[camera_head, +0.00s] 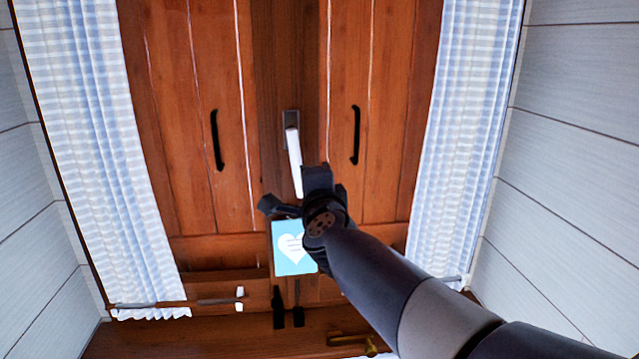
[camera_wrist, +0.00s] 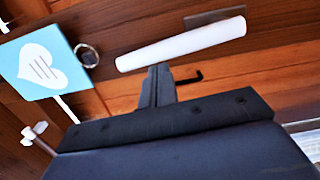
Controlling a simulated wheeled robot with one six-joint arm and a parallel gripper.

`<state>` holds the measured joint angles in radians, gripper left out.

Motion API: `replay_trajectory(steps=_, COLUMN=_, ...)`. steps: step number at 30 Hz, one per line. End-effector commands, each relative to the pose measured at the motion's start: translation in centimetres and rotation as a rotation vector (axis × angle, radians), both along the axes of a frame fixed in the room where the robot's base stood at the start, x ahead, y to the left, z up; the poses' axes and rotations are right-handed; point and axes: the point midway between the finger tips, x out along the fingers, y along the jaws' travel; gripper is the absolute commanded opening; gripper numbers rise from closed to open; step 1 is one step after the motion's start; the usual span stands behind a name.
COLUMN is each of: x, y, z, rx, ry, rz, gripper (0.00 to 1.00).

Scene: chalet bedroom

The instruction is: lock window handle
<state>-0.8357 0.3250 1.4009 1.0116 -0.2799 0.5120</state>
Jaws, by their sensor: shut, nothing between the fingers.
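The white window handle (camera_head: 294,162) hangs down from a grey plate (camera_head: 290,118) on the wooden window, tilted slightly so its free end leans right. In the wrist view the handle (camera_wrist: 180,45) lies as a white bar across the upper middle. My gripper (camera_head: 314,172) is shut and empty beside the handle's lower end, on its right in the head view. In the wrist view the closed fingertips (camera_wrist: 160,70) meet the handle's lower edge in the picture. I cannot tell whether they touch it. My gripper hides part of the area around the handle's lower end.
Two black pulls (camera_head: 216,140) (camera_head: 355,135) sit on the wooden panels either side. A blue heart card (camera_head: 287,252) is below the handle, close to my wrist. Striped curtains (camera_head: 90,130) (camera_head: 462,130) flank the window. A wooden ledge (camera_head: 200,335) runs below.

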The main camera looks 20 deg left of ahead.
Motion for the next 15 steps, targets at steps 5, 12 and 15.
replay_trajectory(steps=5, x=-0.31, y=0.52, z=-0.25, rx=0.062, ry=0.037, rz=0.0, gripper=0.0)
replay_trajectory(steps=12, x=-0.48, y=0.81, z=-0.28, rx=0.099, ry=0.061, rz=0.0, gripper=0.0)
replay_trajectory(steps=15, x=-0.51, y=0.85, z=-0.29, rx=0.102, ry=0.063, rz=0.0, gripper=0.0)
